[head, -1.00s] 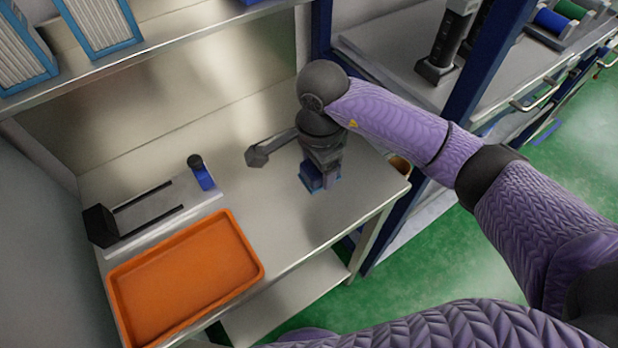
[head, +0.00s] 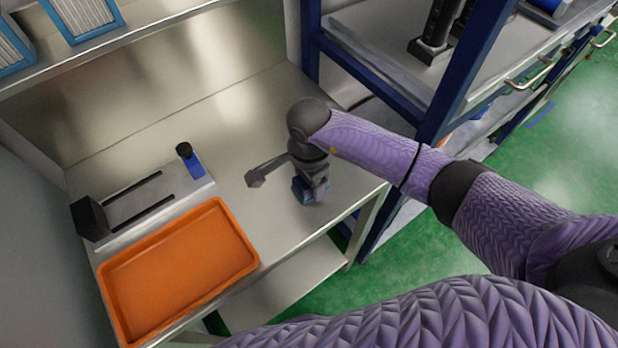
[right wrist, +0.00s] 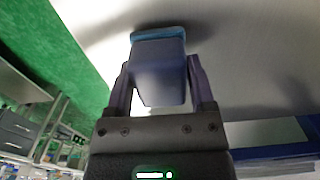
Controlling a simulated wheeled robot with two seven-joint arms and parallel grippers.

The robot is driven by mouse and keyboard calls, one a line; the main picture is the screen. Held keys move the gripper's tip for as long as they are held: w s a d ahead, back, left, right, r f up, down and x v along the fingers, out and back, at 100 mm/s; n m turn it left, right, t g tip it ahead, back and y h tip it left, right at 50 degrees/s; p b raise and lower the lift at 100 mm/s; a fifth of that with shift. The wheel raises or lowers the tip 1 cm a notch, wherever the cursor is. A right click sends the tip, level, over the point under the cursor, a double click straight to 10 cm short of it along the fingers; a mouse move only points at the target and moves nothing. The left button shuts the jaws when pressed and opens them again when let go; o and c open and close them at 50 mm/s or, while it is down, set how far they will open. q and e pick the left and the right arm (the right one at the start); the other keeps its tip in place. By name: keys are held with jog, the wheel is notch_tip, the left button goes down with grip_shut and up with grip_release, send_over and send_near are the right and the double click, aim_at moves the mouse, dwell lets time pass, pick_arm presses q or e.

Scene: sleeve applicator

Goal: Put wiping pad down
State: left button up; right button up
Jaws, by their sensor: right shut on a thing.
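The wiping pad (head: 300,192) is a small blue-grey block with a brighter blue sole, low over the right part of the metal table (head: 262,212). My right gripper (head: 314,186) points down at the table and is shut on the pad. In the right wrist view the pad (right wrist: 158,72) sits between the two fingers, its light blue sole (right wrist: 158,33) facing the pale tabletop. A dark shadow lies around the sole; I cannot tell whether it touches the table. My left gripper is not in view.
An orange tray (head: 119,285) stands at the table's front left. Behind it is a grey fixture (head: 140,206) with dark rails and a blue-and-black knob (head: 190,160). The table between fixture and pad is clear. A blue-framed rack (head: 460,90) stands at the right.

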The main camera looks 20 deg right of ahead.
jog(key=shift+f, duration=0.15)
jog(key=o, duration=1.3)
jog(key=shift+c, duration=0.2)
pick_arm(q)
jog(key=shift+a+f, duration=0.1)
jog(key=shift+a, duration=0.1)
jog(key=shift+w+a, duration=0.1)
pick_arm(e)
jog(key=shift+r, duration=0.3)
jog(key=r, duration=0.4)
jog(key=r+p, duration=0.1)
jog(key=r, duration=0.4)
jog(key=shift+s+d, duration=0.1)
jog(key=shift+d, duration=0.1)
jog(key=shift+r, duration=0.15)
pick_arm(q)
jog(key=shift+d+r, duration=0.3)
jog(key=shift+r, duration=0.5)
